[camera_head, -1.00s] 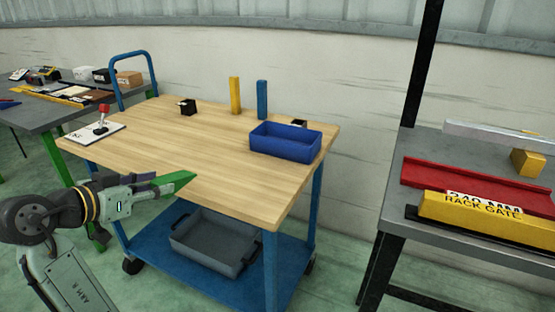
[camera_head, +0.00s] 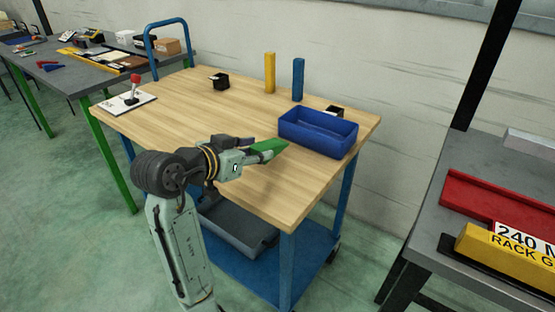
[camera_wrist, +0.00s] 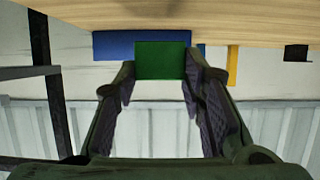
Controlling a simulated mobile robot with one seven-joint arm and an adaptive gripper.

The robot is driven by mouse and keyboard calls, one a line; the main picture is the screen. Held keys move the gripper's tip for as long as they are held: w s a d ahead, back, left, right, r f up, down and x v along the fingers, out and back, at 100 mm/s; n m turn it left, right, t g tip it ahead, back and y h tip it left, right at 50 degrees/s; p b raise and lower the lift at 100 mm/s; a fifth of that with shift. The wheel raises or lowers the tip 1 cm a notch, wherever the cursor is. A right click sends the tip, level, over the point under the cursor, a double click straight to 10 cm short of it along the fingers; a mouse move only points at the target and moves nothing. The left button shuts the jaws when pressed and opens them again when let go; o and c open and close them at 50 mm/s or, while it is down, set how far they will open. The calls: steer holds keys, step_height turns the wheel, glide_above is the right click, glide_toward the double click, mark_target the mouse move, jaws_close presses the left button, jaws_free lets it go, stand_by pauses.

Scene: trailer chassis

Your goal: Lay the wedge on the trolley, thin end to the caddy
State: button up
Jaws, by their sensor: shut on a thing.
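My gripper (camera_head: 250,154) is shut on a green wedge (camera_head: 270,147) and holds it over the near right part of the wooden trolley top (camera_head: 190,110). The wedge's tapered end points to the right, toward the blue caddy (camera_head: 300,139), an open box near the trolley's right edge. In the wrist view the wedge (camera_wrist: 160,60) sits between both fingers, and the caddy (camera_wrist: 112,46) shows behind it. Whether the wedge touches the top, I cannot tell.
A yellow post (camera_head: 269,73) and a blue post (camera_head: 298,80) stand behind the caddy. A black block (camera_head: 220,82) and a red-knobbed joystick plate (camera_head: 128,103) are on the left. A grey bench (camera_head: 455,215) stands to the right. The trolley's middle is clear.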

glide_above(276, 177)
steer(key=shift+d+f+p, duration=0.1)
steer(key=shift+f+p, duration=0.2)
steer(key=shift+f, duration=1.7)
steer(key=shift+f, duration=0.2)
steer(key=o, duration=1.2)
steer(key=shift+r, duration=0.15)
